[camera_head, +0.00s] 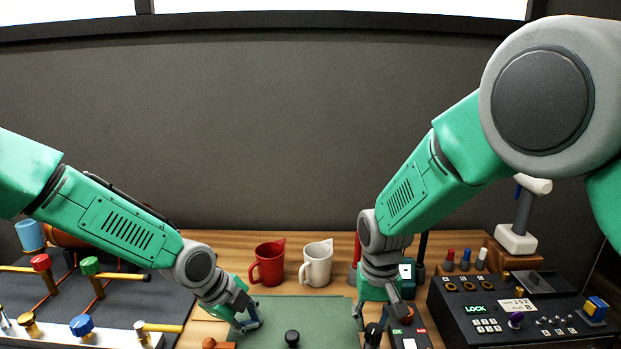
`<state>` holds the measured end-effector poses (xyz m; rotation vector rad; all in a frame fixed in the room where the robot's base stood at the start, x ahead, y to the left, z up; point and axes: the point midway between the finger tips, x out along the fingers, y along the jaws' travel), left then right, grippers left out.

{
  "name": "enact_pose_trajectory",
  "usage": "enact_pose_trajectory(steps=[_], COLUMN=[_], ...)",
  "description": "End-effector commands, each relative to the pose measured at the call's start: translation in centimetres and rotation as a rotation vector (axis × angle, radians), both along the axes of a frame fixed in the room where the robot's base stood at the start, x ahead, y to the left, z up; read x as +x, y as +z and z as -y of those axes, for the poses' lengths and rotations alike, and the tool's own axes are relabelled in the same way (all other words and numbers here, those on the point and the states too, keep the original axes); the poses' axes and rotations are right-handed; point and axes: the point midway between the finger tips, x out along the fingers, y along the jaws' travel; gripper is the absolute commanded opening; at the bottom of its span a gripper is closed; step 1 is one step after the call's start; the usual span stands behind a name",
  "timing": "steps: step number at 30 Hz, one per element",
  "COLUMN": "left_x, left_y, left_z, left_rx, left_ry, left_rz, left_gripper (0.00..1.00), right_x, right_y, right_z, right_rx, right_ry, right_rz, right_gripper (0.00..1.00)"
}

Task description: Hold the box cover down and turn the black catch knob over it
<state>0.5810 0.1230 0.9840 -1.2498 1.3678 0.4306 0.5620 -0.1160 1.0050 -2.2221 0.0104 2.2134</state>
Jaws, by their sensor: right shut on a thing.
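A flat green surface (315,308) lies on the bench at the bottom middle; I cannot tell whether it is the box cover or a mat. A round black knob (292,337) stands at its near part, cut close by the frame's lower edge. My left gripper (249,322) points down at the green surface's left side, apart from that knob; its jaw opening is unclear. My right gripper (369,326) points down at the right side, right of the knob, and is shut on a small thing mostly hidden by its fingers. The box itself is not clearly visible.
A red mug (268,264) and a white mug (316,264) stand behind the green surface. A black control box (480,310) is at right, with a labelled device (410,338) beside my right gripper. Pipes and valves fill the left. An orange-brown part (222,345) shows at the lower edge.

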Motion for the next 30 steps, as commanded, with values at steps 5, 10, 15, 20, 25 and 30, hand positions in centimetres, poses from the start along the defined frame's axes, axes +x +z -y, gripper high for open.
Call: enact_pose_trajectory(steps=[5,10,15,20,25,30], left_x=[-0.1,0.0,0.1,0.1,0.0,0.1], left_y=[-0.1,-0.1,-0.2,-0.2,-0.2,-0.2], left_z=[0.0,0.0,-0.2,-0.3,-0.3,-0.3], left_rx=[0.001,0.001,-0.003,-0.003,-0.003,-0.002], left_ry=[-0.001,-0.001,-0.001,0.000,0.000,0.000], left_rz=[-0.003,-0.003,-0.004,-0.003,-0.003,-0.004], left_gripper=[0.00,0.00,0.00,0.00,0.00,0.00], right_x=[-0.5,-0.3,-0.2,-0.1,-0.1,-0.1], right_y=[-0.4,-0.3,-0.2,0.5,1.8,2.8], right_z=[0.4,0.2,-0.1,-0.2,-0.2,-0.2], right_rx=[-0.007,-0.005,-0.006,-0.006,-0.005,-0.005], right_ry=[0.005,0.006,0.007,0.008,0.008,0.008], right_rz=[-0.018,-0.013,-0.011,-0.008,-0.007,-0.007], right_gripper=[0.50,0.50,0.50,0.50,0.50,0.50])
